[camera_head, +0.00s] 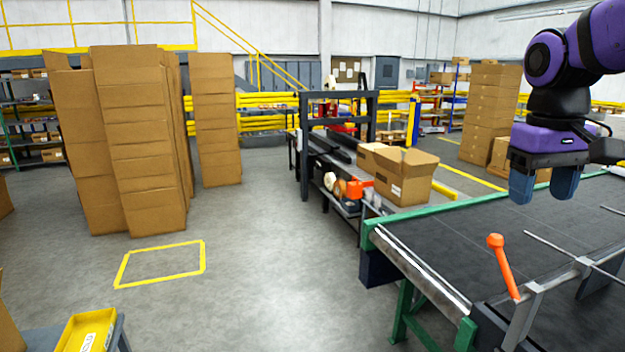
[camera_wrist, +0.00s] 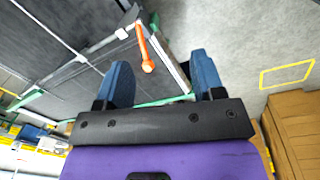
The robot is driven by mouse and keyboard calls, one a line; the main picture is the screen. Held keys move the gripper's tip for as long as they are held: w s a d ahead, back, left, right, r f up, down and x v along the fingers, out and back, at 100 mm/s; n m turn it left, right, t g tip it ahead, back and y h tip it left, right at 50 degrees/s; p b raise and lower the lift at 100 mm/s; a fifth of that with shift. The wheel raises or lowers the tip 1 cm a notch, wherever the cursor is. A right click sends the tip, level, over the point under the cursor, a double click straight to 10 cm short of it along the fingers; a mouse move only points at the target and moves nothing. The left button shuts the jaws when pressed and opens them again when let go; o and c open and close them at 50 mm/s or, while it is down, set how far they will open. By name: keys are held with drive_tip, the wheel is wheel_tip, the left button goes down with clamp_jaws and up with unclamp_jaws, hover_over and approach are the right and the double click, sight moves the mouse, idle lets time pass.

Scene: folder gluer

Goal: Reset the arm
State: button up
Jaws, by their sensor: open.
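My gripper (camera_head: 543,188) is at the upper right of the head view, on my purple and black arm. Its two blue fingers point down and stand apart, with nothing between them. It hangs above the dark conveyor belt (camera_head: 450,240) and clear of it. In the wrist view my gripper (camera_wrist: 160,80) also shows its fingers spread and empty. An orange-handled lever (camera_head: 504,265) stands at the near end of the conveyor, left of and below my gripper in the head view. The lever (camera_wrist: 146,50) appears between and beyond the fingers in the wrist view, apart from them.
Metal rods (camera_head: 570,252) cross above the belt near the lever. An open cardboard box (camera_head: 405,178) stands beyond the conveyor's green rail. Tall carton stacks (camera_head: 140,140) stand at left. A yellow tray (camera_head: 88,330) is at lower left. The grey floor between is clear around a yellow-taped rectangle (camera_head: 160,264).

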drive_tip(key=s+a+f+t, duration=0.1)
drive_tip(key=s+t, duration=0.1)
drive_tip(key=s, duration=0.4)
drive_tip(key=s+a+f+t+y, duration=0.1)
drive_tip(key=s+a+t, duration=0.1)
drive_tip(key=s, duration=0.4)
drive_tip(key=shift+s+a+f+t, duration=0.2)
drive_tip(key=shift+s+f+t, duration=0.15)
drive_tip(key=shift+t, duration=0.35)
